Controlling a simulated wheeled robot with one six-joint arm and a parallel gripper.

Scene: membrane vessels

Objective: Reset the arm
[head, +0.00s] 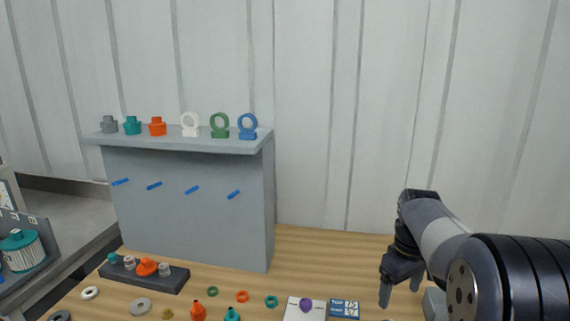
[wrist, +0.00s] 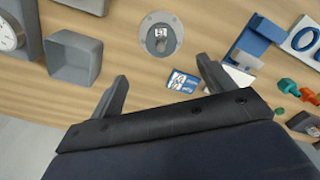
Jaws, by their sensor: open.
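My gripper (head: 402,290) hangs at the right of the head view, fingers pointing down over the wooden table (head: 300,243). In the wrist view my gripper (wrist: 162,88) shows two fingers spread wide apart with nothing between them. My arm comes in from the right edge of the head view. A blue and white card (wrist: 183,82) lies on the table beyond the fingers in the wrist view; a blue card also shows in the head view (head: 344,309).
A grey stand (head: 190,210) with blue pegs carries several caps and rings on its shelf. Small coloured parts lie along the table's front, near a dark rack (head: 178,284). The wrist view shows a grey bin (wrist: 75,60) and a round plate (wrist: 161,52). Table behind my gripper is clear.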

